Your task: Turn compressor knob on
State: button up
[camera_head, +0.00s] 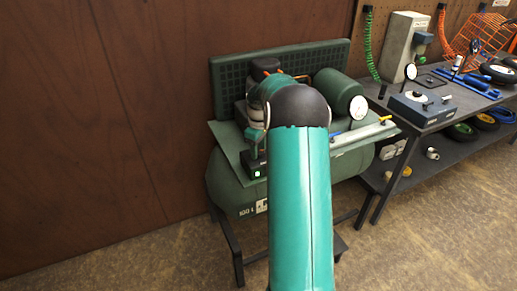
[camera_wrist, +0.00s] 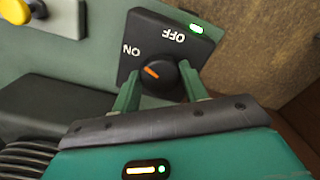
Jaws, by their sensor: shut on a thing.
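The compressor knob (camera_wrist: 164,76) is round and black with an orange pointer line, set on a black switch box (camera_wrist: 150,25) marked ON and OFF. Its pointer line slants toward the upper left, on the ON side. A green light glows at the box's corner beside OFF. My gripper (camera_wrist: 158,84) has its two green fingers on either side of the knob, shut on it. In the head view the green compressor (camera_head: 232,192) stands against the wall, and my arm covers its middle. The knob is hidden there.
A round gauge (camera_head: 358,107) and a yellow-handled valve (camera_head: 385,118) sit on the compressor's right side. A dark workbench (camera_head: 437,118) with tools, wheels and a blue-grey box stands to the right. The floor in front is clear.

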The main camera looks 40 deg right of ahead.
aim_at(259, 150)
jog(key=n, duration=0.4)
jog(key=shift+d+n, duration=0.1)
jog(key=shift+n, duration=0.3)
jog(key=shift+r, duration=0.1)
jog(key=o, duration=1)
notch_tip(259, 150, up, 14)
jog(key=shift+f, duration=0.15)
dwell(0.3)
